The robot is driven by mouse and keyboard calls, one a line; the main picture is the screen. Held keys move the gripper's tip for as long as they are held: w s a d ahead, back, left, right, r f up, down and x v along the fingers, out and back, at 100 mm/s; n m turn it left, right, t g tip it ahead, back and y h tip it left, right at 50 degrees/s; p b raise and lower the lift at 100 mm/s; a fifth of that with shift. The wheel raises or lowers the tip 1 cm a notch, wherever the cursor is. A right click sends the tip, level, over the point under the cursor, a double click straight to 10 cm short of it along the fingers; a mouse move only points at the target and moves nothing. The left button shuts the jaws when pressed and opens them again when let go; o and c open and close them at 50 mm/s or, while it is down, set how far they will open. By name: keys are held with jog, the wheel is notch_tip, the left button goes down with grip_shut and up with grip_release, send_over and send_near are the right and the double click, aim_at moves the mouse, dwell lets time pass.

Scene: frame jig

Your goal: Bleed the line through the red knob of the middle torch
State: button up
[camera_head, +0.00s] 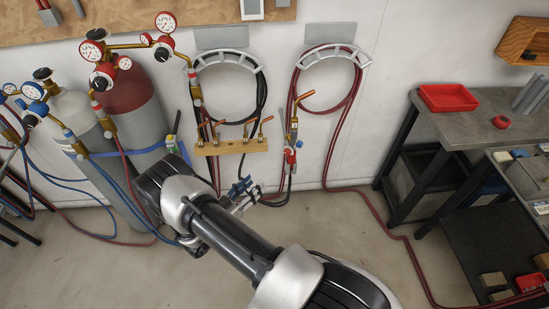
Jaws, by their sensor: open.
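Several brass torches with copper-coloured tips (245,127) stand at a wooden rack (231,147) on the wall. To its right, a longer brass torch (294,122) hangs upright in front of a red hose, with a red knob (290,157) low on its body. I cannot tell for sure which torch is the middle one, and no red knob shows clearly on the rack torches. My gripper (249,191) is open and appears empty. In the picture it is below the rack and to the lower left of the red knob; the depth gap is unclear.
Gas cylinders (138,120) with gauges and red and blue hoses crowd the left. Coiled hoses hang on two wall holders (333,52). A workbench (470,122) with a red tray (448,97) stands right. A red hose runs across the floor; the centre floor is otherwise clear.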

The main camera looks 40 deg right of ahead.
aim_at(286, 153)
jog(key=b+x, duration=0.1)
jog(key=x, duration=1.6)
jog(key=shift+s+d+b, duration=0.1)
jog(key=shift+d+b, duration=0.15)
jog(key=shift+b, duration=0.05)
jog(key=shift+c, duration=0.2)
grip_shut()
